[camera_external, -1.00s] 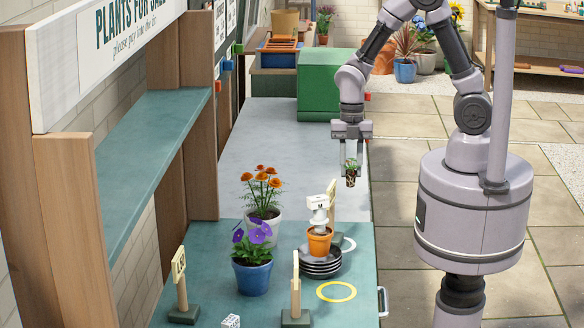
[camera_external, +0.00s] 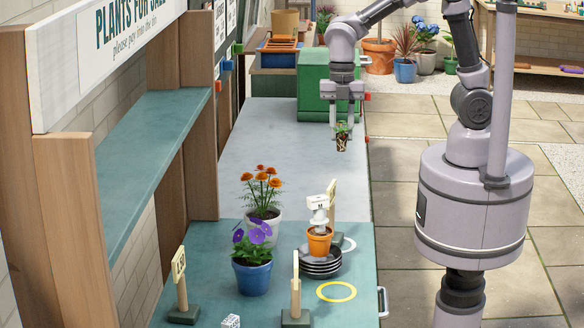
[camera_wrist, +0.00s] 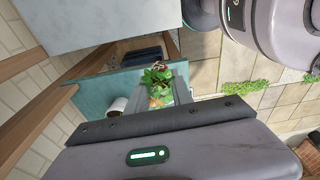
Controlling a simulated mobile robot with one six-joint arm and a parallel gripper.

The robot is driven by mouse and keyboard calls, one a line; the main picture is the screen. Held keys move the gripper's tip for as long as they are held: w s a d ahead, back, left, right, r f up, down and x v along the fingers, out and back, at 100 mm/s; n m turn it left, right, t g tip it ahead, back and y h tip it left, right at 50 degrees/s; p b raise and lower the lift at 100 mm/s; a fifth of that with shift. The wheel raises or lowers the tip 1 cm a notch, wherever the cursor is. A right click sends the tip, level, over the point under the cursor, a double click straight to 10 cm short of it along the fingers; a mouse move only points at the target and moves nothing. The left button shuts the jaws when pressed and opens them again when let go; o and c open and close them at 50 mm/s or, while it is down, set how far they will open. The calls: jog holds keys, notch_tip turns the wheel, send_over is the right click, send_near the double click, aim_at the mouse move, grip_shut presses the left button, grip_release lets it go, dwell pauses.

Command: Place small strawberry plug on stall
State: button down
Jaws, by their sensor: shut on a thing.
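The small strawberry plug (camera_external: 342,137) has green leaves above a dark root block. My gripper (camera_external: 342,126) is shut on it and holds it over the grey bench top, near that bench's right edge. In the wrist view the plug's leaves (camera_wrist: 158,80) fill the space at the fingers and hide most of the fingertips. The stall has a teal counter (camera_external: 205,290) at the front and a teal shelf (camera_external: 150,140) at the left under a "Plants for sale" sign (camera_external: 125,25).
On the counter stand a purple pansy in a blue pot (camera_external: 252,278), orange marigolds in a pale pot (camera_external: 266,215), dark stacked saucers (camera_external: 320,268) under a terracotta pot (camera_external: 319,243), small signs and a yellow ring (camera_external: 336,292). The grey bench top (camera_external: 270,150) is largely clear. A green box (camera_external: 312,88) stands behind.

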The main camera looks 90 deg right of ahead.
jog(key=a+p, duration=0.2)
jog(key=a, duration=1.5)
jog(key=s+a+p, duration=0.1)
jog(key=s+a, duration=0.4)
jog(key=a, duration=0.3)
jog(key=s+a+p, duration=0.1)
jog(key=s+a, duration=0.3)
jog(key=a, duration=0.4)
jog(key=b, duration=0.1)
send_near(336, 304)
jog(key=shift+s+a+f+m, duration=0.15)
jog(key=shift+a+f+m, duration=0.1)
jog(key=shift+m, duration=0.05)
notch_tip(336, 304, down, 4)
jog(key=shift+a+r+b, duration=0.1)
jog(key=shift+r+b, duration=0.05)
jog(key=shift+b, duration=0.6)
jog(key=shift+r, duration=0.15)
jog(key=c, duration=1.1)
grip_release()
